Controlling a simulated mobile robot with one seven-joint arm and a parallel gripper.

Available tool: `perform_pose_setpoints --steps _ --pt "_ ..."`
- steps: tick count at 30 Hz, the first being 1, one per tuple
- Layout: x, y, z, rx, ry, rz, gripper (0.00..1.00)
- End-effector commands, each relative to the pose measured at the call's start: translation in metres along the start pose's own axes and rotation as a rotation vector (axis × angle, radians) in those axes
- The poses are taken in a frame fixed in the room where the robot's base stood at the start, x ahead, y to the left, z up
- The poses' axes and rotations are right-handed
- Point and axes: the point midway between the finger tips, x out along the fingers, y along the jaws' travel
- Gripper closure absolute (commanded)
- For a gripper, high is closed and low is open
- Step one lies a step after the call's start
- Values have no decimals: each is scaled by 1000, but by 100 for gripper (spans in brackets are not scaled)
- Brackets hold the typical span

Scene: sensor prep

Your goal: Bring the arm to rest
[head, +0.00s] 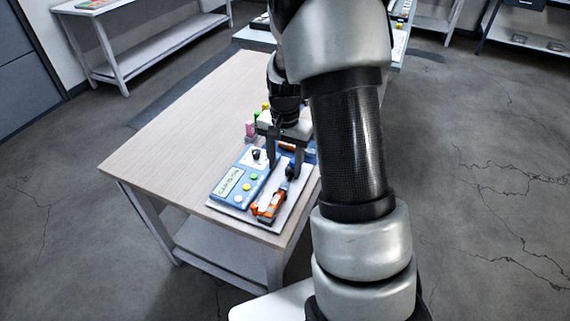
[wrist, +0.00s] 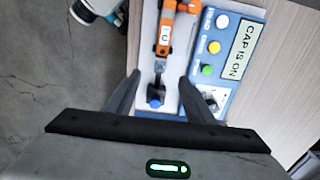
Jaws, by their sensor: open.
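My gripper (head: 283,171) is open over the right side of a white board (head: 283,212) on the table. In the wrist view its two fingers stand apart (wrist: 160,77), with a small dark piece with a blue top (wrist: 155,98) seen between them; I see no contact. An orange device (head: 267,205) with a white label lies on the board, and it also shows in the wrist view (wrist: 165,32). Beside it is a blue panel (head: 240,180) with white, yellow and green buttons, a dark knob, and a label reading "CAP IS ON" (wrist: 240,49). My arm hides part of the table's right side.
The wooden table (head: 180,130) is bare on its left. Several small coloured items (head: 251,128) stand behind the board, near my gripper. Another bench (head: 135,35) stands at the back left. Cracked grey floor (head: 480,200) is open on the right.

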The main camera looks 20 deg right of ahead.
Motion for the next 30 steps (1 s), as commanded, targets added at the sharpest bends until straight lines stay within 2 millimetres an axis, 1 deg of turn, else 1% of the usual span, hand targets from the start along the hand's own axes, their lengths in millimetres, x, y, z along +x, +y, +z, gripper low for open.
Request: perform_pose_setpoints --steps 1,2,16,17,19,20,23,24,26,27,29,30 --pt "-5 0 0 0 0 0 51" --pt "-6 0 0 0 0 0 51" --pt "-6 0 0 -1 0 0 51" --pt "-7 0 0 -2 1 -1 51" --pt "-16 -1 3 -15 8 -10 51" --pt "-22 -2 5 -25 14 -16 51" --pt "-57 -3 17 -85 43 -50 51" --pt "-75 -2 25 -120 60 -67 51" --pt "-103 -1 40 -180 90 -94 51" --pt "-121 2 51 -223 111 -109 51" --pt "-146 8 68 -287 145 -131 51" --pt "-160 12 80 -329 168 -143 51"
